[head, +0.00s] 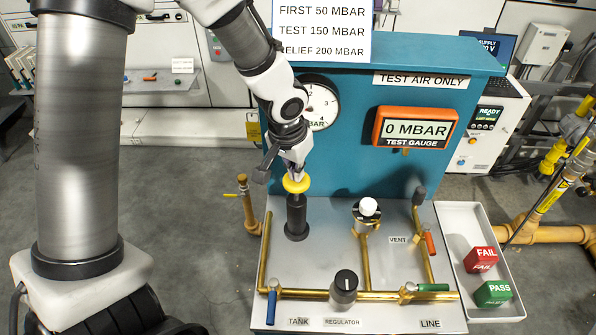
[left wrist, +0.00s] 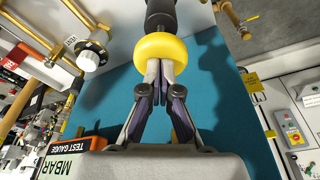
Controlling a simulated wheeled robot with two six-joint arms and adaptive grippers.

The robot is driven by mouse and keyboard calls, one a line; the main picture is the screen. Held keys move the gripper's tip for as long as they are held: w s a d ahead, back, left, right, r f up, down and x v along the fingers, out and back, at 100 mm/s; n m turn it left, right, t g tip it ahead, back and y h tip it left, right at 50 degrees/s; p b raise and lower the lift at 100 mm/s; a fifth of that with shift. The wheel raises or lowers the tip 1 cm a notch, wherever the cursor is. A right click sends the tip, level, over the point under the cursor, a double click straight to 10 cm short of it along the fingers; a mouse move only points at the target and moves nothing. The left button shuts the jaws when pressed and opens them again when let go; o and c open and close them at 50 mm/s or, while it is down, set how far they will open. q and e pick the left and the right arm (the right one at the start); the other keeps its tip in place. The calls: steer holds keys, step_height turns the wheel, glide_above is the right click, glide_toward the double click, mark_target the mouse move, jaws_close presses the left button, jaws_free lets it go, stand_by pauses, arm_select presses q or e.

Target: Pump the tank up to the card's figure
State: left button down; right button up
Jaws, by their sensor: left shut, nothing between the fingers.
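The pump is a black upright cylinder (head: 296,217) with a round yellow knob (head: 296,184) close above it, at the left of the bench panel. My left gripper (head: 295,172) points down onto the knob, its fingers closed together and empty. In the left wrist view the fingertips (left wrist: 160,68) meet or nearly meet the yellow knob (left wrist: 158,46); contact is unclear. The card (head: 320,28) reads first 50, test 150 and relief 200 mbar. The test gauge (head: 415,128) reads 0 MBAR. My left arm partly covers the round dial (head: 322,103), and its needle is unclear. My right gripper is out of view.
Brass pipes carry a blue tank handle (head: 271,308), a black regulator knob (head: 345,284), a green line handle (head: 433,287) and an orange vent handle (head: 430,244). A white tray (head: 462,231) at right holds red FAIL (head: 482,260) and green PASS (head: 493,293) blocks.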

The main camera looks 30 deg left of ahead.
arm_select(q)
steer(key=shift+s+f+b, duration=0.1)
steer(key=shift+f+b, duration=1.3)
steer(key=shift+f, duration=0.35)
step_height(320, 180, up, 9)
steer(key=p, duration=0.7)
steer(key=shift+f+p, duration=0.1)
steer(key=shift+p, duration=0.3)
steer(key=shift+f, duration=0.2)
step_height(320, 180, down, 8)
steer(key=b, duration=0.8)
steer(key=shift+f+b, duration=0.2)
steer(key=shift+b, duration=0.1)
step_height(320, 180, up, 9)
steer(key=p, duration=0.7)
steer(key=shift+f+p, duration=0.2)
steer(key=shift+p, duration=0.15)
step_height(320, 180, up, 6)
steer(key=p, duration=0.5)
